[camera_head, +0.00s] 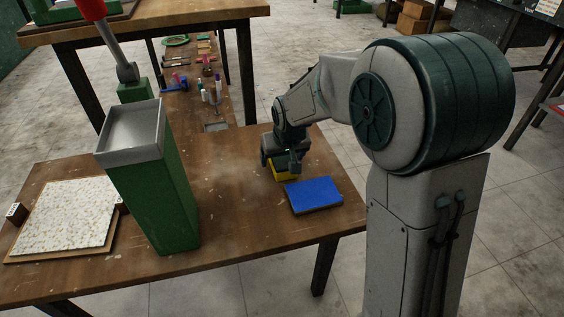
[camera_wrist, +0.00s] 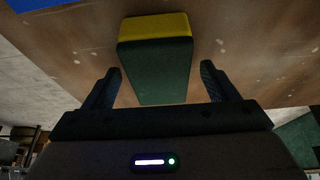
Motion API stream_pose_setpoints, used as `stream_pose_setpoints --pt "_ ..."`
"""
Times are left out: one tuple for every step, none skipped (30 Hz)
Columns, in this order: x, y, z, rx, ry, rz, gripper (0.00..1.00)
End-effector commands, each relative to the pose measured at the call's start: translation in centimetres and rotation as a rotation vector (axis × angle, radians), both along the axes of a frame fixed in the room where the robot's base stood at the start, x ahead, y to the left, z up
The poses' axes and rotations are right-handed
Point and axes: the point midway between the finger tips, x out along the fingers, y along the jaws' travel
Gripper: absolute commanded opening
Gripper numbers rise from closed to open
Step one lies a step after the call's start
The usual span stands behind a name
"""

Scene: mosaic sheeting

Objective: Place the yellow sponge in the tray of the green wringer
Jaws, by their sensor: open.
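The yellow sponge (camera_head: 284,174) lies on the wooden table, partly hidden by my gripper (camera_head: 283,160) in the head view. In the wrist view the sponge (camera_wrist: 155,28) shows a yellow face and a dark green face. My gripper (camera_wrist: 161,68) is open there, with one finger on each side of the sponge's near end and gaps between. The green wringer (camera_head: 160,200) stands upright on the table to the left. Its grey metal tray (camera_head: 130,156) on top looks empty.
A blue pad (camera_head: 313,195) lies just right of the sponge. A speckled white sheet (camera_head: 68,213) lies on a board left of the wringer. A lever with a red handle (camera_head: 92,8) rises behind the wringer. Small tools lie farther back. Bare table separates sponge and wringer.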

Motion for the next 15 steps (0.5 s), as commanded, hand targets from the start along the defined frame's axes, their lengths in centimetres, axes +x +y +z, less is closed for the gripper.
stream_pose_setpoints --pt "0.0 -0.01 -0.11 0.0 0.0 0.0 0.8" --pt "0.0 -0.01 -0.17 0.0 0.0 0.0 0.8" --pt "0.0 -0.01 -0.22 0.0 0.0 0.0 0.8" --pt "0.0 -0.01 -0.27 0.0 0.0 0.0 0.8" --pt "-0.01 -0.01 -0.32 0.0 0.0 0.0 0.8" --pt "0.0 -0.01 -0.38 0.0 0.0 0.0 0.8" --pt "0.0 -0.01 -0.41 0.0 0.0 0.0 0.8" --pt "0.0 -0.01 -0.43 0.0 0.0 0.0 0.8" --pt "0.0 -0.01 -0.46 0.0 0.0 0.0 0.8" --pt "0.0 -0.01 -0.46 0.0 0.0 0.0 0.8" --pt "0.0 -0.01 -0.46 0.0 0.0 0.0 0.8" --pt "0.0 -0.01 -0.46 0.0 0.0 0.0 0.8" --pt "0.0 -0.01 -0.46 0.0 0.0 0.0 0.8" --pt "-0.01 -0.01 -0.45 0.0 0.0 0.0 0.8" --pt "-0.01 -0.01 -0.45 0.0 0.0 0.0 0.8"
